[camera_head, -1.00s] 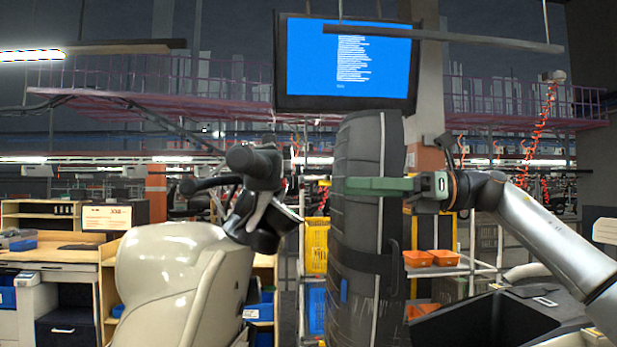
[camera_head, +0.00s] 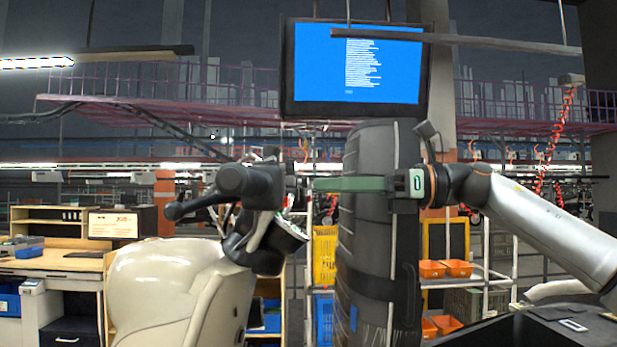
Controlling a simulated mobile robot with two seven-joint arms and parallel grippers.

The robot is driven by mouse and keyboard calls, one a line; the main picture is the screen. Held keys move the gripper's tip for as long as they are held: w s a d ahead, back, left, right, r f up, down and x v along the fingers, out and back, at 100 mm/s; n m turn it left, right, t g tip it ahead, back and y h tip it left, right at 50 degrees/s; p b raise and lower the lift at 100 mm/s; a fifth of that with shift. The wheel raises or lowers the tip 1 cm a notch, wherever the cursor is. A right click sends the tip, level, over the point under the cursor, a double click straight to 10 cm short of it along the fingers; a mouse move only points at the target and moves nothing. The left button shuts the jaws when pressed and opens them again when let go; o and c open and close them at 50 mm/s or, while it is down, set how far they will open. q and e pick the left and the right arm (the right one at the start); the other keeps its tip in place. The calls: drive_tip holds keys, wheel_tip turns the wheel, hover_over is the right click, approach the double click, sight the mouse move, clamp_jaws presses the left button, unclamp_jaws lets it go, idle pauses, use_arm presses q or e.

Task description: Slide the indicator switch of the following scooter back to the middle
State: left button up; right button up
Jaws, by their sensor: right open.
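A cream scooter (camera_head: 178,285) stands at the left centre, its dark handlebar grip (camera_head: 250,185) turned towards me. The indicator switch itself is too small to make out. My right gripper (camera_head: 318,185), with long green fingers, comes in from the right and points left. It is open, and its fingertips are a short way right of the handlebar, apart from it as far as I can tell. My left gripper is not in view.
A tall dark column with a tyre-like surface (camera_head: 365,260) stands behind my right fingers. A blue screen (camera_head: 355,65) hangs above. A wooden workbench (camera_head: 60,262) is at the left. Orange bins (camera_head: 445,268) sit on a rack at the right.

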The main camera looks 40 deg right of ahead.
sight(291, 182)
drive_tip(key=shift+p+x, duration=0.4)
drive_tip(key=shift+x, duration=1.6)
drive_tip(key=shift+c, duration=0.2)
clamp_jaws()
